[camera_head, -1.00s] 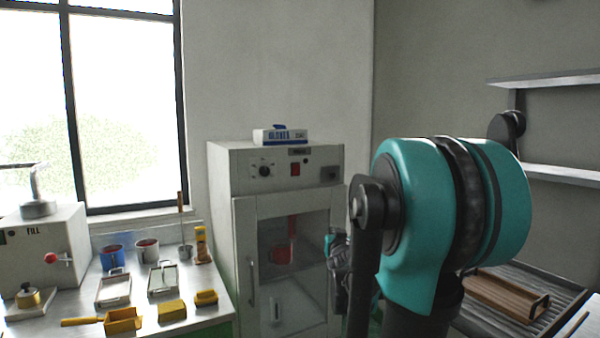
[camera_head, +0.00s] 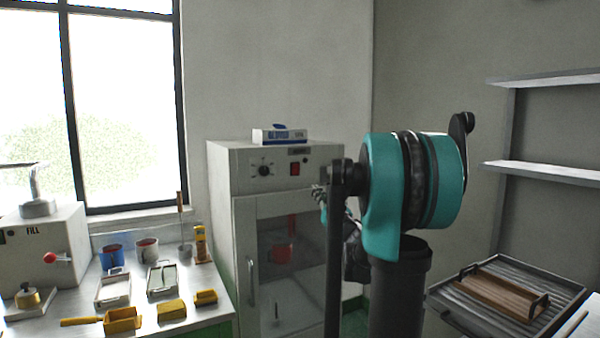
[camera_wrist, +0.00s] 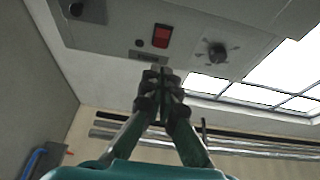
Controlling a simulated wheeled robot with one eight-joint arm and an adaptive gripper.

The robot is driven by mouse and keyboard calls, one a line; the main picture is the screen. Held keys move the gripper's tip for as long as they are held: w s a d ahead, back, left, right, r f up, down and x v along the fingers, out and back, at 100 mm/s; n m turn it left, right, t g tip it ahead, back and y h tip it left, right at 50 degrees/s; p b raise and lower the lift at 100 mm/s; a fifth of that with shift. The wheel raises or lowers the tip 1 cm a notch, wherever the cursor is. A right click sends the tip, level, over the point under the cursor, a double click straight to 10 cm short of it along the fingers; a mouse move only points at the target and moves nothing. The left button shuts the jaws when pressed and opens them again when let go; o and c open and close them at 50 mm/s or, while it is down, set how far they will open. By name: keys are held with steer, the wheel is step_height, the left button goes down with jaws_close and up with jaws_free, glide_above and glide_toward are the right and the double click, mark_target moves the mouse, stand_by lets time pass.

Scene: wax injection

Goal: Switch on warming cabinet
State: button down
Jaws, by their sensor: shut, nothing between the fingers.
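The warming cabinet (camera_head: 222,180) stands against the back wall, with a closed glass door below a control panel. The panel carries a black dial (camera_head: 263,171) and a red rocker switch (camera_head: 295,169). In the wrist view the red switch (camera_wrist: 161,36) lies straight beyond the fingers, with the dial (camera_wrist: 217,53) to its right. My gripper (camera_wrist: 160,76) is shut and empty, its tips a little short of the switch and pointing toward the panel. In the head view my gripper (camera_head: 318,192) is in front of the cabinet's right side, below and right of the switch, partly hidden by my arm.
A glove box (camera_head: 280,136) lies on the cabinet top. The bench (camera_head: 215,290) at left holds cups, trays and yellow moulds beside a wax injector (camera_head: 45,245). A dark tray (camera_head: 450,305) with a brown rack is at right, below wall shelves (camera_head: 550,170).

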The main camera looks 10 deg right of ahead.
mark_target(296, 165)
steer(key=shift+w, duration=0.15)
steer(key=x, duration=1.3)
steer(key=shift+w+a+r, duration=0.1)
steer(key=shift+w+r, duration=0.05)
steer(key=shift+r, duration=0.05)
steer(key=shift+w, duration=0.15)
steer(key=shift+w+a+r, duration=0.1)
steer(key=shift+w+r, duration=0.2)
steer(key=shift+r, duration=0.1)
